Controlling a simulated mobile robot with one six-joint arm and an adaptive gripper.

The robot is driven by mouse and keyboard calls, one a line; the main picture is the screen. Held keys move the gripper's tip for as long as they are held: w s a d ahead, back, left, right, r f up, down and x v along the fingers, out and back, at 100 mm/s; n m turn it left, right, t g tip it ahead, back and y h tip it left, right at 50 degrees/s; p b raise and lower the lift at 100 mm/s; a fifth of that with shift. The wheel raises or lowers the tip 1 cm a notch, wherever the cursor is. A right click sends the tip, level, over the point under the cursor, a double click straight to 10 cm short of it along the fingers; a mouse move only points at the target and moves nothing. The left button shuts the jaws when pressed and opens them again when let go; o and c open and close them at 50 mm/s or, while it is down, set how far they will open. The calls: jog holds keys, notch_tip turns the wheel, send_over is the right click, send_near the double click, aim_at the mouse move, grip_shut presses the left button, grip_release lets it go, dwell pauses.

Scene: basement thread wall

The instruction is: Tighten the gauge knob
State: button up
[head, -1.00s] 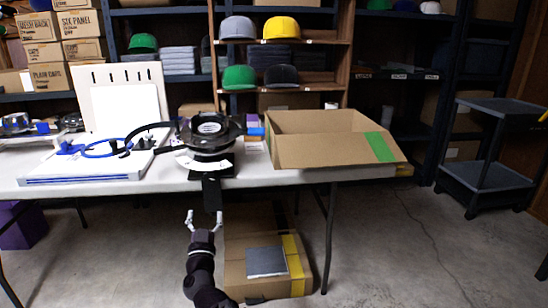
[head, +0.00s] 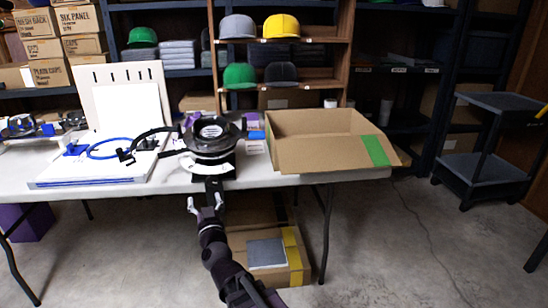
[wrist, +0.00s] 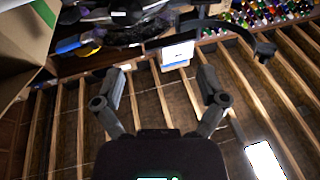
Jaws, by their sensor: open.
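A black ring-shaped device (head: 208,137) stands on a white stand at the front edge of the table. A dark bracket (head: 211,186) hangs down from it over the edge. I cannot pick out the gauge knob for certain in either view. My gripper (head: 205,204) is open and empty, just below the table's front edge and close under the bracket. In the wrist view my gripper (wrist: 160,85) has its fingers spread with nothing between them. A white and blue piece (wrist: 178,54) and a curved black arm (wrist: 215,25) show beyond the fingertips.
An open cardboard box (head: 318,154) with green tape stands right of the device on the white table (head: 110,182). A blue hoop (head: 108,148) lies to the left. Another box (head: 290,262) sits on the floor beneath. A dark cart (head: 486,180) stands at right, with clear floor before it.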

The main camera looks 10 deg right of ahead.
jog(key=s+d+r+g+h+p, duration=0.1)
jog(key=s+d+r+g+p, duration=0.3)
jog(key=p, duration=1.3)
jog(key=s+d+r+g+h+p, duration=0.1)
jog(key=s+d+r+g+p, duration=0.4)
jog(key=d+r+g+p, duration=0.5)
jog(key=shift+s+d+r+n+g+p, duration=0.25)
jog(key=shift+d+g+p, duration=1.65)
jog(key=shift+p, duration=2.4)
jog(key=shift+d+f+t, duration=0.15)
jog(key=shift+d+t, duration=0.3)
jog(key=shift+t, duration=0.05)
